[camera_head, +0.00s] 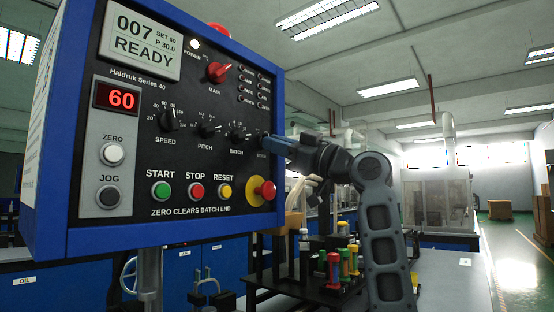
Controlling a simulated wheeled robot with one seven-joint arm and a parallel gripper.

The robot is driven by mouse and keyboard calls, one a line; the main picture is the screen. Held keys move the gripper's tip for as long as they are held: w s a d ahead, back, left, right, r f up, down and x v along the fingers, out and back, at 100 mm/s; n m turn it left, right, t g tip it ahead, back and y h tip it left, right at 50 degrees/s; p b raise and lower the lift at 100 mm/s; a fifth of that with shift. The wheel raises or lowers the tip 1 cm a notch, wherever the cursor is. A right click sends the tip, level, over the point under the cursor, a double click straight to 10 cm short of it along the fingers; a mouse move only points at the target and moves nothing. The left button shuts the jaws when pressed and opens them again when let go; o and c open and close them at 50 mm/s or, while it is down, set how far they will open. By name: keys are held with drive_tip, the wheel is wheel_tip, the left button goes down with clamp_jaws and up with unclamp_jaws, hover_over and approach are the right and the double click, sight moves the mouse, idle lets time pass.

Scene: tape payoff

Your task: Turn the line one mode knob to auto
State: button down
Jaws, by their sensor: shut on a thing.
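A blue-framed control panel (130,125) with a black face fills the left side of the view. Its display (140,44) reads "007 READY", with "SET 60" and "P 30.0" beside it. A row of black knobs holds speed (169,120), pitch (208,130) and batch (238,136). At the right end of the row is the mode knob (264,143), its label mostly hidden. My gripper (275,144) comes in from the right and is shut on this knob. Its jaws hide much of the knob, so I cannot read its pointer position.
A red main switch (218,72) sits above the knobs. Start (162,192), stop (196,192), reset (225,191) and a red mushroom button on yellow (263,190) lie below. A black rack with coloured handles (334,270) stands under my arm. A clear aisle lies far right.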

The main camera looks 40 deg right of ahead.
drive_tip(key=shift+w+r+n+y+b, duration=0.15)
drive_tip(key=shift+n+y+b, duration=0.15)
drive_tip(key=shift+n+b, duration=0.55)
drive_tip(key=shift+r+n+g, duration=0.1)
drive_tip(key=shift+n+g, duration=0.3)
drive_tip(key=shift+n, duration=0.05)
drive_tip(key=c, duration=1.2)
unclamp_jaws()
drive_tip(key=shift+w, duration=0.1)
drive_tip(key=shift+o, duration=0.2)
drive_tip(key=shift+a+f, duration=0.15)
drive_tip(key=shift+f, duration=0.05)
drive_tip(key=shift+a+f+y, duration=0.1)
drive_tip(key=shift+y, duration=0.2)
drive_tip(key=shift+d, duration=0.2)
